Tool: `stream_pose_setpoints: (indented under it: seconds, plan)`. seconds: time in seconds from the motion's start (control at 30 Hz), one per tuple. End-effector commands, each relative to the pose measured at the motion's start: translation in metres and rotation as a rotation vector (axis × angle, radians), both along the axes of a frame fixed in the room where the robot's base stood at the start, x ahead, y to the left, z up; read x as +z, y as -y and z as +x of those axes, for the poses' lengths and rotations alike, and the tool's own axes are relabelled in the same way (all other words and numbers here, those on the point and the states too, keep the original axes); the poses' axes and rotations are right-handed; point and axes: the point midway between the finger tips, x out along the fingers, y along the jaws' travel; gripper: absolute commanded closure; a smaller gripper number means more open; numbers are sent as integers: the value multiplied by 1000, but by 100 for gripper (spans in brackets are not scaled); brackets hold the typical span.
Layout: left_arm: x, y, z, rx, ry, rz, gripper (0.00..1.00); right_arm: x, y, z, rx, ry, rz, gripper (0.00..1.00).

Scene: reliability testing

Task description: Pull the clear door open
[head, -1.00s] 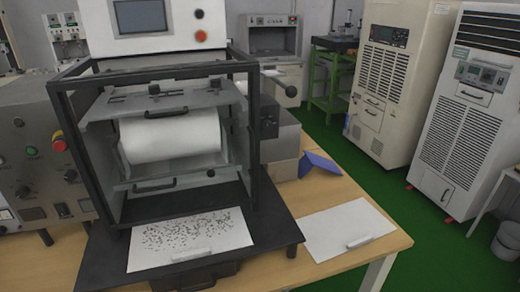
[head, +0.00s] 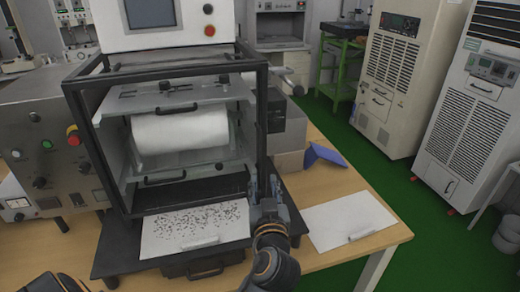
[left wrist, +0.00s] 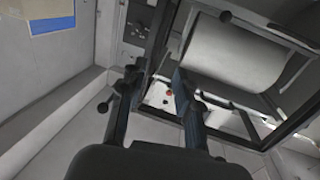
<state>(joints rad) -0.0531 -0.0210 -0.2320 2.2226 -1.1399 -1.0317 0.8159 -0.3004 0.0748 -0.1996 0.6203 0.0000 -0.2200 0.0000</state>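The clear door is a see-through panel in the black-framed machine (head: 172,180), in front of the white roll (head: 180,130); its edges are hard to make out. A black handle (head: 165,178) runs along its lower part, below the roll. The roll (left wrist: 250,55) shows there at upper right.
A speckled sheet (head: 195,230) lies on the machine's black base. A plain white sheet (head: 350,218) lies on the wooden table (head: 390,230) to the right. A control box (head: 45,150) stands left. A blue object (head: 325,153) sits behind the gripper.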

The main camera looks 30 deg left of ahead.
Motion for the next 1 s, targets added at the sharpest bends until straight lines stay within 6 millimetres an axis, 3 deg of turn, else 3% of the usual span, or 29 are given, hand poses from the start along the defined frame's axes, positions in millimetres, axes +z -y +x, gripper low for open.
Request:
stream_pose_setpoints:
  seconds: [0.27,0.7,1.0]
  plan:
    - [13,-15,21,6,30,15,67,13,0,0,1,1,0,100]
    - [12,-71,91,7,27,14,67,46,5,1,4,1,-5,100]
    - [8,-85,110,5,28,10,67,52,6,1,3,1,-7,100]
